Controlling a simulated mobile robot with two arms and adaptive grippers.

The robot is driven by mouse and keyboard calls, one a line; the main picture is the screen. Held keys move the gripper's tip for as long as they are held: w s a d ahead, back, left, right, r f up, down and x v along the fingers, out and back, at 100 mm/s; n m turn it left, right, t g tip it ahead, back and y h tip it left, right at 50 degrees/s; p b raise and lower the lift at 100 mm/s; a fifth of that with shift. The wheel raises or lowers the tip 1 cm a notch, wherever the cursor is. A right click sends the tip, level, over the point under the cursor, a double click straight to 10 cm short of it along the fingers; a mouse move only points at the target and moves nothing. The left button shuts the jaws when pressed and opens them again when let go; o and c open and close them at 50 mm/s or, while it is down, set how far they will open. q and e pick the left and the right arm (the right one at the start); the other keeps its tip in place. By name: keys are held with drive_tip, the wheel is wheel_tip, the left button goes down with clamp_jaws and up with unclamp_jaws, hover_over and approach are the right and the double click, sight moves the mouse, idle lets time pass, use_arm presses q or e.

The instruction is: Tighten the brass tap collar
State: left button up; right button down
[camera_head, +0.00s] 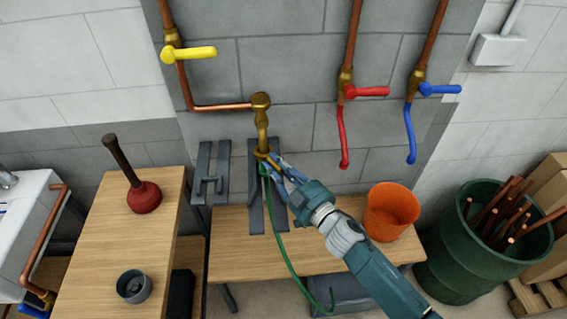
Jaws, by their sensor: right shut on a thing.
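The brass tap (261,115) hangs down from the end of a copper pipe on the grey block wall. The brass collar (263,150) is at the tap's lower end. A green hose (277,222) runs down from just below it and curls over the bench front. My right gripper (270,162) reaches up from the lower right and is shut at the collar; its fingers partly hide the collar and the hose end. My left gripper is not in view.
A wooden bench (235,262) below holds an orange bucket (390,210). A red plunger (144,196) and a grey cup (134,286) stand on the left table (95,265). Red (367,92), blue (440,89) and yellow (195,54) valve handles stick out nearby. A green barrel (455,255) holds copper pipes.

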drive_tip(key=c, duration=1.7)
unclamp_jaws()
drive_tip(key=shift+s+d, duration=0.1)
drive_tip(key=v, duration=1.1)
drive_tip(key=shift+s+d, duration=0.3)
